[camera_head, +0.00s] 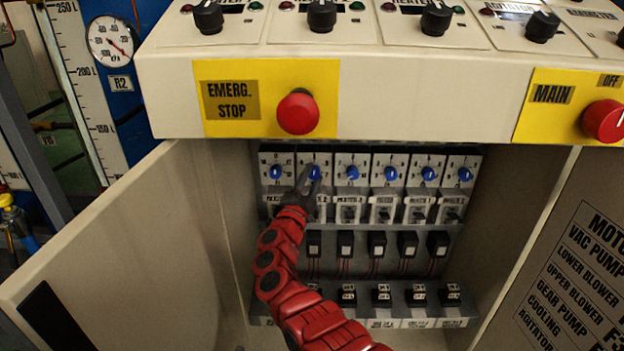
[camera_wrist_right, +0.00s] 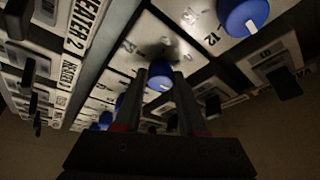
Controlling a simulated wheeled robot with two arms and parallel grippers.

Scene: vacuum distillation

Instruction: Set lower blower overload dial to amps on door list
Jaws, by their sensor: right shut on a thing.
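A row of blue dials on white overload units runs along the top of the open cabinet. My right gripper (camera_head: 310,183) reaches up to the second blue dial from the left (camera_head: 315,173). In the right wrist view the fingers of the gripper (camera_wrist_right: 163,84) stand either side of this blue dial (camera_wrist_right: 159,74), shut on it. The dial's white pointer mark shows, but its scale is too dark to read. The door list (camera_head: 578,275) on the right door includes a lower blower line; the picture edge cuts off the amps. My left gripper is not in view.
Another blue dial (camera_head: 275,172) is close on the left, and one (camera_head: 352,172) on the right. Switches and black blocks sit below. A red emergency stop button (camera_head: 298,112) and a red main switch (camera_head: 604,121) project above. The left door (camera_head: 140,250) stands open.

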